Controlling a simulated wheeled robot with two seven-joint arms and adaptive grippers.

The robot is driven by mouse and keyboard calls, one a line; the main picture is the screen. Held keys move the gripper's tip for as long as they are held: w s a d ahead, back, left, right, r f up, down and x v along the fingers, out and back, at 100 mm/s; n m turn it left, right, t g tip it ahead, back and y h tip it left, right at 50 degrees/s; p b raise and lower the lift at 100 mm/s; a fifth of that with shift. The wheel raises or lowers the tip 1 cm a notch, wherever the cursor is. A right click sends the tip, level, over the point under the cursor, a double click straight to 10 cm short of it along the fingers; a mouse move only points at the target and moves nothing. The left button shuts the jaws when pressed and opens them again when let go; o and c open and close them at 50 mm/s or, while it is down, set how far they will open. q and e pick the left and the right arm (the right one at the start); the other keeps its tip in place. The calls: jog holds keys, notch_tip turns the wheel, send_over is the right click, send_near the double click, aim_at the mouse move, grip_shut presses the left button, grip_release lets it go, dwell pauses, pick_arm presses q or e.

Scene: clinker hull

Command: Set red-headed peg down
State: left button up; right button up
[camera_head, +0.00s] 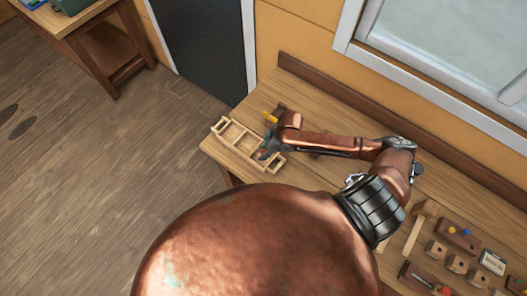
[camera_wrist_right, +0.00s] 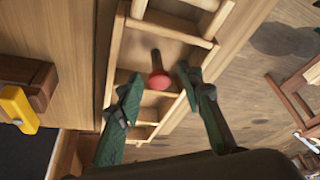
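The red-headed peg (camera_wrist_right: 158,78) shows in the right wrist view, with a red round head and a dark shaft. It lies in a compartment of a pale wooden tray (camera_wrist_right: 118,38), between and just beyond the fingertips. My right gripper (camera_wrist_right: 158,82) is open, its two green fingers apart on either side of the peg without visible contact. In the head view my right gripper (camera_head: 268,150) is over the near right end of the tray (camera_head: 222,127), and the peg cannot be made out there. My left gripper is not in view.
A yellow-handled brown block (camera_wrist_right: 18,105) stands beside the tray. A raised board (camera_head: 350,100) runs along the back. The tray lies near the bench's left end.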

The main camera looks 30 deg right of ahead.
jog(key=v, duration=1.1)
jog(key=shift+r+b, duration=0.25)
jog(key=shift+b, duration=0.1)
